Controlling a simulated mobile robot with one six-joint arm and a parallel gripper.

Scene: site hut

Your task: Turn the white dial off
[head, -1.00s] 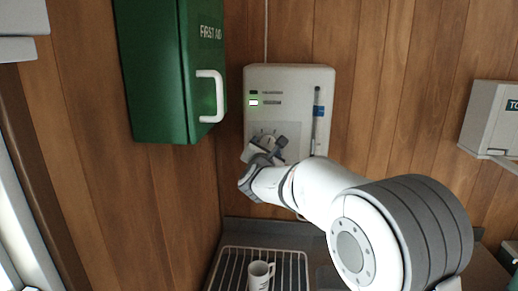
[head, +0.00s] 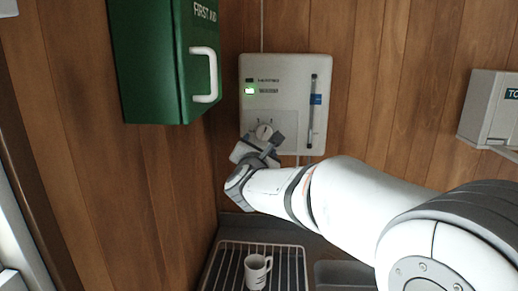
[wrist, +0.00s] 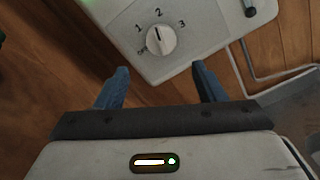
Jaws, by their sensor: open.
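The white dial (head: 264,132) is on the lower part of a pale wall unit (head: 286,70). In the wrist view the dial (wrist: 161,39) is ringed by 1, 2, 3 and a small mark at lower left that looks like "off". Its dark pointer line seems to face up towards 2, but is small. My gripper (head: 262,149) is open and empty, just below the dial in the head view. In the wrist view its two blue fingers (wrist: 160,70) are spread, short of the dial and apart from it.
A green first aid box (head: 165,60) with a white handle juts out at upper left. A white mug (head: 256,272) stands on a wire rack (head: 230,262) below. A slim vertical slot (head: 314,110) with a blue tab is on the unit's right side. A pale box (head: 490,105) hangs at right.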

